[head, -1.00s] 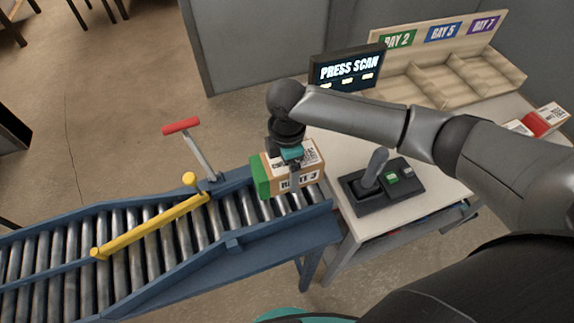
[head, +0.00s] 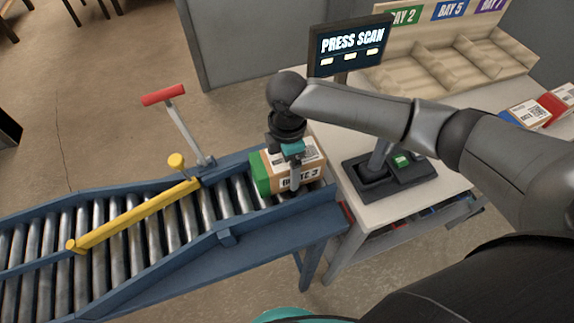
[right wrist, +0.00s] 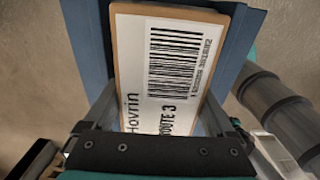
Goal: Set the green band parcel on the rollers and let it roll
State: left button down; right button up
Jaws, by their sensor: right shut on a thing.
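The green band parcel (head: 309,163) is a cardboard box with a green end and a white label. It sits between the blue side rails at the right end of the roller conveyor (head: 172,226). My right gripper (head: 292,178) is shut on it from above, with fingers on its sides. In the right wrist view the parcel (right wrist: 165,75) lies between the fingers, showing a barcode, "Hovrin" and "ROUTE 3". I cannot tell whether its underside touches the rollers. My left gripper is not in view.
A yellow bar (head: 135,215) crosses the rollers left of the parcel, beside a red-handled lever (head: 163,95). The table right of the conveyor holds a "PRESS SCAN" screen (head: 348,46), a scanner stand (head: 378,165), sorting bays (head: 455,60) and other parcels (head: 530,113).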

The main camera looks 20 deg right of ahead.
jog(key=o, duration=1.5)
jog(key=shift+c, duration=0.2)
notch_tip(320, 180, up, 15)
jog(key=p, duration=0.3)
jog(key=shift+r, duration=0.2)
